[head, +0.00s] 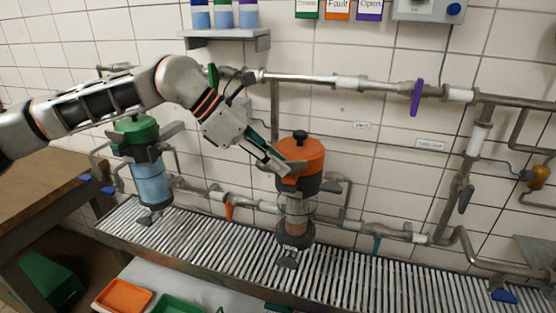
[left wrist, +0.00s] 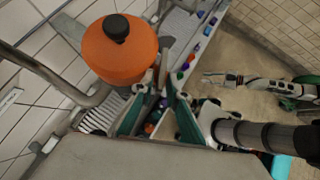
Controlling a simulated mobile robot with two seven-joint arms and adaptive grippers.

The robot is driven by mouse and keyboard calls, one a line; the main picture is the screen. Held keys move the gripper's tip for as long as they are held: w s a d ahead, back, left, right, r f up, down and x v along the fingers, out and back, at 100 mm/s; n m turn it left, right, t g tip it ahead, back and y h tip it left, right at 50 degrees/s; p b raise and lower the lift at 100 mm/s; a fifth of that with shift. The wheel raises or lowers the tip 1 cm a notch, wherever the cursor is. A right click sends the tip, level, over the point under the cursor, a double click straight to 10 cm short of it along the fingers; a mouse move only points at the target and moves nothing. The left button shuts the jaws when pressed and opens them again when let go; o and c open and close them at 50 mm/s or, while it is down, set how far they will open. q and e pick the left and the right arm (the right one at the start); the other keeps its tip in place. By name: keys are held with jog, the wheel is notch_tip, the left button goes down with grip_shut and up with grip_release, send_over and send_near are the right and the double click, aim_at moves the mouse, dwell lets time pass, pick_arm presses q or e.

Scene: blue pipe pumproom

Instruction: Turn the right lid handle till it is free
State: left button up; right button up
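The right filter housing has an orange lid (head: 302,153) with a black knob on top, above a reddish clear bowl (head: 295,218). In the left wrist view the orange lid (left wrist: 120,55) is large at upper left. The left fingers (left wrist: 155,92) with green pads stand apart, near a grey part beside the lid. My right gripper (left wrist: 222,79) seems to show small in that view; its fingers are unclear.
A green-lidded housing (head: 136,130) stands at left. Pipes with a purple valve lever (head: 416,97) and an orange lever (head: 229,211) run along the wall. A slatted grating (head: 370,275) lies below. Orange (head: 124,294) and green trays stand in front.

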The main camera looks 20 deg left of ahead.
pick_arm(q)
jog(key=shift+d+f, duration=0.15)
jog(key=shift+c, duration=0.5)
grip_shut()
